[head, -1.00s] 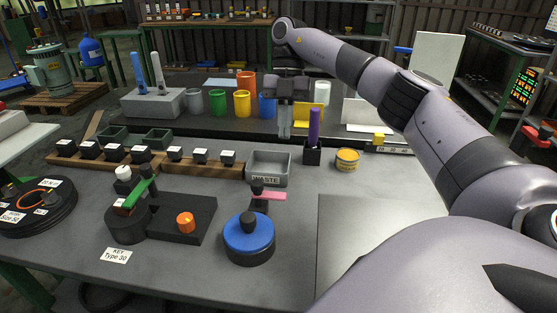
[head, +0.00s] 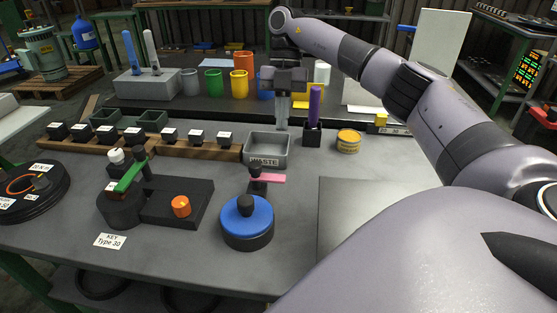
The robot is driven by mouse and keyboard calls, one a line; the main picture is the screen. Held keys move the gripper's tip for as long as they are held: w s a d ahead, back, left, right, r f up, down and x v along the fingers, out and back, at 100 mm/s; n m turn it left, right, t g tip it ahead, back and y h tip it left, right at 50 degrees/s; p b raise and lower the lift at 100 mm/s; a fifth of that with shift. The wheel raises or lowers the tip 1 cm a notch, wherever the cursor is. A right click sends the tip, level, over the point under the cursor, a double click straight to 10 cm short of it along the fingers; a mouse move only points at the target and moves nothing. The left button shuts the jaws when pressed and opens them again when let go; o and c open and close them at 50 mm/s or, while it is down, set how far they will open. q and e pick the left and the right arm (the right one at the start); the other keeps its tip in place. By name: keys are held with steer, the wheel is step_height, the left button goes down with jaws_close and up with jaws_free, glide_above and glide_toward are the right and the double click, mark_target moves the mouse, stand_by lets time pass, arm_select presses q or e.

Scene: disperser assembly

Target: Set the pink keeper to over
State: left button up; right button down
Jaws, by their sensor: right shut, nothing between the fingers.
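The pink keeper (head: 267,179) is a short flat bar on a black post behind the round black base with a blue disc (head: 247,217). The bar points to the right, away from the disc, and does not lie over it. My left gripper is not in view.
The grey waste bin (head: 267,161) stands between the keeper and my right gripper. A purple peg in a black holder (head: 312,135) and a yellow tin (head: 348,141) are to the right. A black fixture with a green lever (head: 130,177) is at left. The bench right of the disc is clear.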

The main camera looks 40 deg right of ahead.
mark_target(267, 177)
steer(key=x, duration=0.6)
steer(key=shift+s+a+f, duration=0.1)
steer(key=shift+s+a, duration=0.15)
steer(key=shift+a, duration=0.05)
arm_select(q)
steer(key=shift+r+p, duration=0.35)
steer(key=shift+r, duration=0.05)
arm_select(e)
steer(key=shift+s+a, duration=1.05)
steer(key=shift+a, duration=0.3)
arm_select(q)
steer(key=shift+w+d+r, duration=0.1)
